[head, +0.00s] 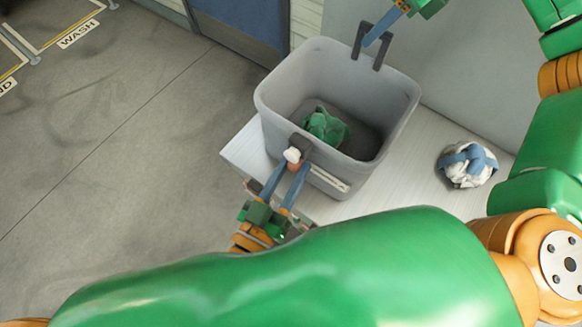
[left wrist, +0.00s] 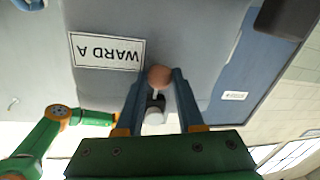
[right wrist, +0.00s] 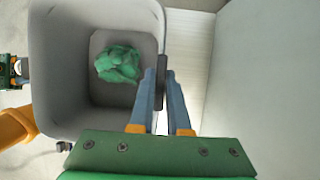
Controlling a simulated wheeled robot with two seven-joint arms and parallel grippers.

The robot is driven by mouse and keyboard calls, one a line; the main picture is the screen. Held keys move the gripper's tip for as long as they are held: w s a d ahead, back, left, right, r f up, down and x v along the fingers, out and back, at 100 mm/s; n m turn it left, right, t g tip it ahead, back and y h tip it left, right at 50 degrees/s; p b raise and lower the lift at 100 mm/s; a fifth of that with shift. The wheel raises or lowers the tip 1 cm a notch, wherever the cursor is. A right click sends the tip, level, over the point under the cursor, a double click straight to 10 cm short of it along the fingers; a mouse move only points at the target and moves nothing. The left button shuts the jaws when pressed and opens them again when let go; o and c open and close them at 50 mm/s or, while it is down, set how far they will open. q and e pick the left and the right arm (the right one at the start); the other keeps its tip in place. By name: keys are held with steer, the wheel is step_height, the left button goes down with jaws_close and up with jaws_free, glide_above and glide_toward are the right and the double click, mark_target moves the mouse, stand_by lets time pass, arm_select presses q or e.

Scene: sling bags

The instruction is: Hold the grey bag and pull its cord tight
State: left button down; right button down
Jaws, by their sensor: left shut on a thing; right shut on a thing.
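The grey bag (head: 275,105) stands open on the white table, with a crumpled green cloth (head: 325,127) inside. Its inside also shows in the right wrist view (right wrist: 50,80). My right gripper (head: 373,38) is shut on the dark handle (head: 358,40) at the bag's far rim; the handle stands between its fingers in the right wrist view (right wrist: 161,82). My left gripper (head: 291,165) is at the near wall, shut on the cord end. A brown ball (left wrist: 159,77) and a white piece (left wrist: 156,115) show between its fingers; the cord itself is hard to make out.
A white and blue bundle (head: 467,164) lies right of the bag on the white table (head: 405,190). A pale wall stands behind the table. Grey floor (head: 110,140) is open on the left. A "WARD A" label (left wrist: 107,51) is on the bag's near side.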

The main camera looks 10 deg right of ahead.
arm_select(q)
step_height(320, 180, down, 7)
steer(key=shift+r, duration=0.1)
stand_by(0.3)
steer(key=c, duration=0.5)
jaws_free()
steer(key=shift+s, duration=0.1)
steer(key=v, duration=1.2)
